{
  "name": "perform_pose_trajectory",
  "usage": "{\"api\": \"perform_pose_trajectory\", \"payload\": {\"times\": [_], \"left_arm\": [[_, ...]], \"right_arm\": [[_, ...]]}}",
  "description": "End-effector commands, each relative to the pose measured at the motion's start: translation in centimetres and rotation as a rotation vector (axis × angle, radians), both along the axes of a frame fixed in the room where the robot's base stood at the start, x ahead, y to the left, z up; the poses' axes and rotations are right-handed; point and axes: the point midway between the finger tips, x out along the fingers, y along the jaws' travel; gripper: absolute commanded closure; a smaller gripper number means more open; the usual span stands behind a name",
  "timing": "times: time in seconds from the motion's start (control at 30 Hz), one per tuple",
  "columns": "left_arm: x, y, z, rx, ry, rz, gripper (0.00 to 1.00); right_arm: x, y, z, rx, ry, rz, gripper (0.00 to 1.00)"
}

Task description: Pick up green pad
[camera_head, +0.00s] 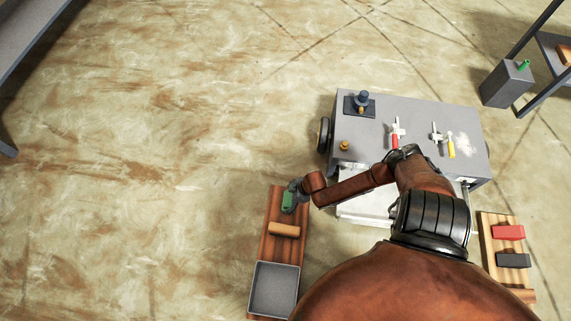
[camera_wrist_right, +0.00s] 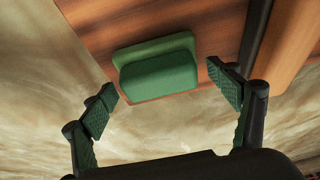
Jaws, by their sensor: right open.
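The green pad (camera_head: 287,200) lies near the far end of a wooden board (camera_head: 267,247) in the head view. In the right wrist view the green pad (camera_wrist_right: 158,70) is a raised block on a wider green base, lying on the wood. My right gripper (camera_head: 293,190) is at the pad in the head view. In the wrist view its two fingers (camera_wrist_right: 170,92) are spread wide, one to each side and nearer the camera than the pad. Nothing is between them in their grip. My left gripper is not in view.
On the same board are an orange-brown block (camera_head: 284,230) and a grey tray (camera_head: 273,288). A grey wheeled cart (camera_head: 415,115) with tools stands to the right. Another board (camera_head: 511,262) holds red and black pads. Open floor lies left.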

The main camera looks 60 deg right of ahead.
Motion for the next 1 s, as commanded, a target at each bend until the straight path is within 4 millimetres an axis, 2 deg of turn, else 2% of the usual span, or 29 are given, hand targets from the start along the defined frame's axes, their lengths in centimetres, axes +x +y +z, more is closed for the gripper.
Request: {"api": "perform_pose_trajectory", "payload": {"times": [0.23, 0.9, 1.0], "left_arm": [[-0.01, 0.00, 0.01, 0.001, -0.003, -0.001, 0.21], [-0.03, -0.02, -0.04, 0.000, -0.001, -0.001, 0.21], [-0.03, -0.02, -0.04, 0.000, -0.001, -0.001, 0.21]], "right_arm": [[0.08, -0.01, 0.04, -0.001, -0.001, 0.000, 0.18], [0.02, -0.04, 0.00, -0.001, 0.000, 0.000, 0.64], [0.04, -0.04, 0.02, -0.001, 0.000, 0.000, 0.65]]}}
